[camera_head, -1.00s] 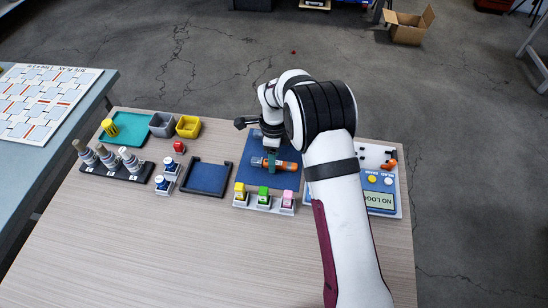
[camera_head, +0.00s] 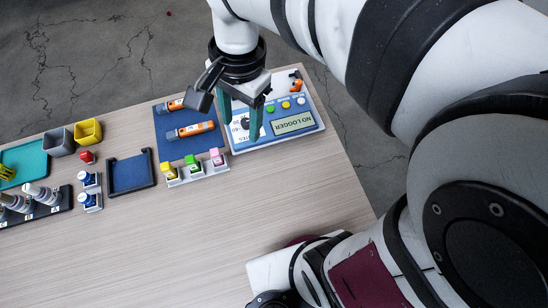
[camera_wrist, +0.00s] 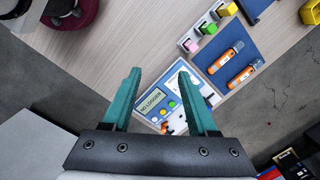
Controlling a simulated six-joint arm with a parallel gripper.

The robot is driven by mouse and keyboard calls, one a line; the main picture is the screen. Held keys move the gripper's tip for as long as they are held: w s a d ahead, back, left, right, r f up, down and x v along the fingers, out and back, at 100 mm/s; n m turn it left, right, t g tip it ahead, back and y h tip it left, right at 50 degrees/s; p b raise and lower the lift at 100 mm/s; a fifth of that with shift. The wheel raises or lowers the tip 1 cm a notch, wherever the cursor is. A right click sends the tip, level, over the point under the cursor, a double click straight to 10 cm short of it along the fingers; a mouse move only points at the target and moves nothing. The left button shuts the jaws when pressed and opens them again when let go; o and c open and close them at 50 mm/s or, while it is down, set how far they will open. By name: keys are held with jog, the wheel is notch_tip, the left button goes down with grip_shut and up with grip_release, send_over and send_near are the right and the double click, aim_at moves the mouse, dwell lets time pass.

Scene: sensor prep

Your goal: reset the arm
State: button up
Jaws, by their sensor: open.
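My gripper (camera_head: 240,112) is open and empty, with two teal fingers. In the head view it hangs over the left part of the device panel (camera_head: 308,127), whose screen reads NO LOGGER. In the wrist view the fingers (camera_wrist: 156,85) stand apart, with the panel (camera_wrist: 172,84) between and beyond them. Two orange-banded sensors lie on the blue mat (camera_head: 172,149): the nearer sensor (camera_head: 190,131) and the farther sensor (camera_head: 172,106), left of my gripper. Both also show in the wrist view, the mat (camera_wrist: 243,42) under them.
A rack (camera_head: 200,174) of yellow, green and pink pieces stands before the mat. Left of it are a dark-framed blue tray (camera_head: 130,174), blue-capped bottles (camera_head: 88,190), a red item (camera_head: 87,157), yellow (camera_head: 88,131) and grey bins (camera_head: 60,142). The table's front is clear.

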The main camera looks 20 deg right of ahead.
jog(key=s+d+f+n, duration=0.2)
jog(key=s+n, duration=0.2)
jog(key=s, duration=0.9)
jog(key=shift+s+d+f+n+y, duration=0.15)
jog(key=shift+s+d+n+y, duration=0.15)
jog(key=shift+s+n, duration=0.1)
